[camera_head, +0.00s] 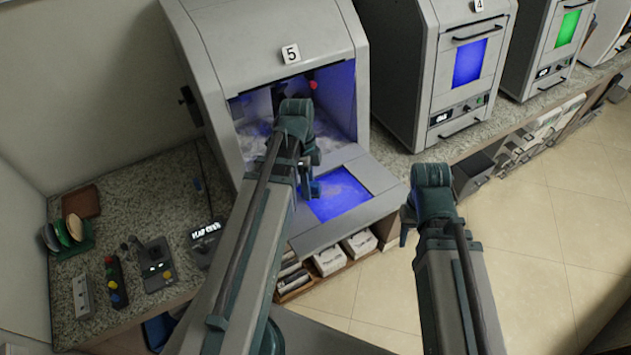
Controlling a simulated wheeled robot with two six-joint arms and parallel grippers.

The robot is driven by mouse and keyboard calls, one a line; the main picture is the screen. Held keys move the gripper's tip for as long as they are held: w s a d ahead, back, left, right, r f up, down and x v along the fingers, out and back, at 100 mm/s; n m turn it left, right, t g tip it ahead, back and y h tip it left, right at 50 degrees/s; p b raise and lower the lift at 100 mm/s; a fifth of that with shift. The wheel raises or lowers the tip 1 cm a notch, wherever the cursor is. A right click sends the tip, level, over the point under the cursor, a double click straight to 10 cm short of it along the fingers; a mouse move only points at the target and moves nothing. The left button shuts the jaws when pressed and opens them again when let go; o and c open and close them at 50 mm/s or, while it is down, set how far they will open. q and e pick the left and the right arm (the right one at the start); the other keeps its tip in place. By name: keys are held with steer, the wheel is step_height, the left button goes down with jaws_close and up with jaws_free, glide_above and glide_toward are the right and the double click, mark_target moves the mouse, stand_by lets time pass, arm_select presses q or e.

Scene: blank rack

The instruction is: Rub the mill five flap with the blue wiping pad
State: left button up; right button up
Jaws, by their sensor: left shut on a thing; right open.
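Mill five (258,45), marked with a 5, stands open at the upper middle. Its flap (370,212) is folded down flat toward me, with a blue-lit window (338,194) in it. My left gripper (311,188) is over the left part of the flap, by the window's left edge. It is shut on a small blue thing, which looks like the blue wiping pad, mostly hidden by the fingers and arm. I cannot tell whether it touches the flap. My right gripper (406,226) is open and empty, right of the flap's front corner.
A rack of coloured pads (67,236), a brown block (81,202), a joystick box (154,265) and a button box (115,282) are on the left counter. Mill four (445,70) stands to the right. White boxes (345,252) are on a shelf below the flap. Open floor lies lower right.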

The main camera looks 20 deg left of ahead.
mark_target(345, 179)
arm_select(q)
steer(key=shift+s+f, duration=0.1)
steer(key=shift+f, duration=0.15)
steer(key=shift+w+d+r, duration=0.1)
steer(key=shift+w+d, duration=0.45)
steer(key=shift+w, duration=0.2)
steer(key=shift+w+d, duration=0.5)
steer(key=shift+w, duration=0.25)
steer(key=shift+d, duration=0.1)
steer(key=shift+w+d+b, duration=0.3)
steer(key=shift+w+d, duration=0.9)
steer(key=shift+w, duration=0.3)
steer(key=shift+w+d+f, duration=0.15)
steer(key=shift+w+d, duration=0.45)
steer(key=shift+w, duration=0.15)
steer(key=shift+w+d+f, duration=0.15)
steer(key=shift+w+d, duration=0.45)
steer(key=shift+w, duration=0.15)
steer(key=shift+s, duration=0.1)
